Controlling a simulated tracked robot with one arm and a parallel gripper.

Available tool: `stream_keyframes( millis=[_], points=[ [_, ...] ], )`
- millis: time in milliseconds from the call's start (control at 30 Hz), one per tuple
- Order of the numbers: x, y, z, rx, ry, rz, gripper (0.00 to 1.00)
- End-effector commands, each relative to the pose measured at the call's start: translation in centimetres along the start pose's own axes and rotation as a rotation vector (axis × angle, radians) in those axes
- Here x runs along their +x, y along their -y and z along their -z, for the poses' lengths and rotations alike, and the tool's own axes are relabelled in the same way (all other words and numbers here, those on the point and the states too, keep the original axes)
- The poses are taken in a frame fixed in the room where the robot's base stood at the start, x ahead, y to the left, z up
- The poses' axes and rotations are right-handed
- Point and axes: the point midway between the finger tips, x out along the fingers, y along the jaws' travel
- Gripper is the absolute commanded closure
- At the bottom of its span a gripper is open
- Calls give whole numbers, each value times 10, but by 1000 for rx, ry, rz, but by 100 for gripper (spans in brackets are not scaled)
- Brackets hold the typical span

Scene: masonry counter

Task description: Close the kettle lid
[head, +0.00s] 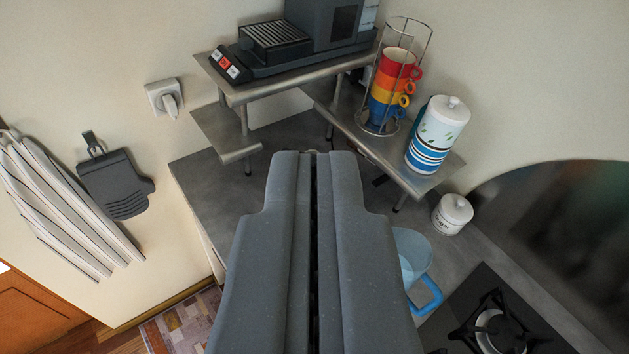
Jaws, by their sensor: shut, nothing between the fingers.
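My gripper (314,160) fills the lower middle of the view, its two grey fingers pressed together and empty. A pale blue vessel (411,246) with a bright blue handle (428,296) stands on the grey counter to the right of my gripper. It may be the kettle. My right finger hides its left side, and I cannot make out a lid or tell whether one is open. My fingertips are apart from it in the picture, up and to its left.
Metal shelves (222,142) hold a coffee machine (318,38), a rack of coloured mugs (391,88) and a striped canister (437,134). A small white jar (452,214) stands behind the vessel. A gas hob (497,322) lies at the lower right. Bare counter (206,188) shows at left.

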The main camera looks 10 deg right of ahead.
Motion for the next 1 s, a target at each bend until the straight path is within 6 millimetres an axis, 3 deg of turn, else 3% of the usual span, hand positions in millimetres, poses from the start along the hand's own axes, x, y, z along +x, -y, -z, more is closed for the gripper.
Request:
stream_keyframes(
  millis=[300, 500, 667, 867, 1000],
  points=[
    [131, 40, -151, -820, 84, -112, 100],
    [175, 47, -223, -1249, 119, -129, 100],
    [187, 48, -243, -1394, 124, -132, 100],
    [198, 46, -243, -1412, 124, -133, 100],
    [217, 42, -246, -1409, 128, -131, 100]
  ],
)
